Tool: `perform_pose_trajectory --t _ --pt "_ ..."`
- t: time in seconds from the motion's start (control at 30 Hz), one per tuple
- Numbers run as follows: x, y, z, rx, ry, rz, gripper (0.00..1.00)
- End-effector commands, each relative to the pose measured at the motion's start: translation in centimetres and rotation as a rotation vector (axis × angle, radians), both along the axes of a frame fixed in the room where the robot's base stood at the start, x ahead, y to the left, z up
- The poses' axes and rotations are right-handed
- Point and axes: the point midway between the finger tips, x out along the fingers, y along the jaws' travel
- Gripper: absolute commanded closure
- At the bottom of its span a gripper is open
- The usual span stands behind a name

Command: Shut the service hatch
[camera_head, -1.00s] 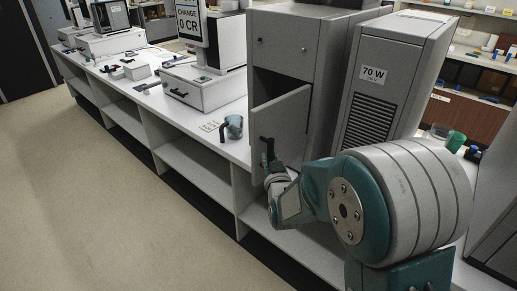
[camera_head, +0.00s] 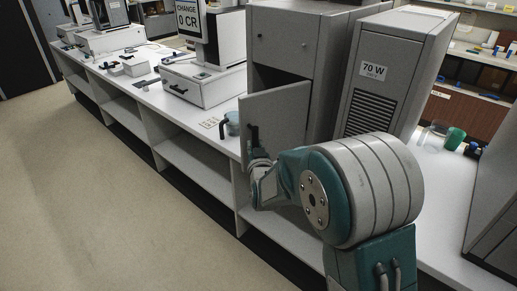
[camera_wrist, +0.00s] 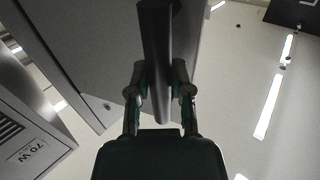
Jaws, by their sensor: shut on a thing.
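The service hatch is a grey hinged door (camera_head: 285,118) on the front of a tall grey cabinet (camera_head: 283,38). It stands ajar, hinged at its right side, with a dark opening (camera_head: 268,77) showing above and behind it. Its dark upright handle (camera_head: 252,133) is near the free left edge. My gripper (camera_head: 256,158) is at the handle. In the wrist view the handle bar (camera_wrist: 156,45) runs between the two fingers of my gripper (camera_wrist: 160,88), which are closed around it. The door panel (camera_wrist: 85,45) fills the upper left there.
A grey vented box (camera_head: 392,75) marked 70 W stands right of the cabinet. A blue-grey mug (camera_head: 232,122) stands on the white counter (camera_head: 205,121), partly behind the door's free edge. A till (camera_head: 202,85) is farther left. The floor (camera_head: 90,190) in front is clear.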

Motion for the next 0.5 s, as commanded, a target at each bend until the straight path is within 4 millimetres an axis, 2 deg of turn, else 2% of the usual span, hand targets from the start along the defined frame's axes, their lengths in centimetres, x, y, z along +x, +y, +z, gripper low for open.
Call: perform_pose_trajectory --t 0.3,0.5 --pt "2.4 2.0 0.1 0.001 -0.003 0.002 1.00" --pt "3.2 2.7 0.0 -0.001 -0.001 0.002 1.00"
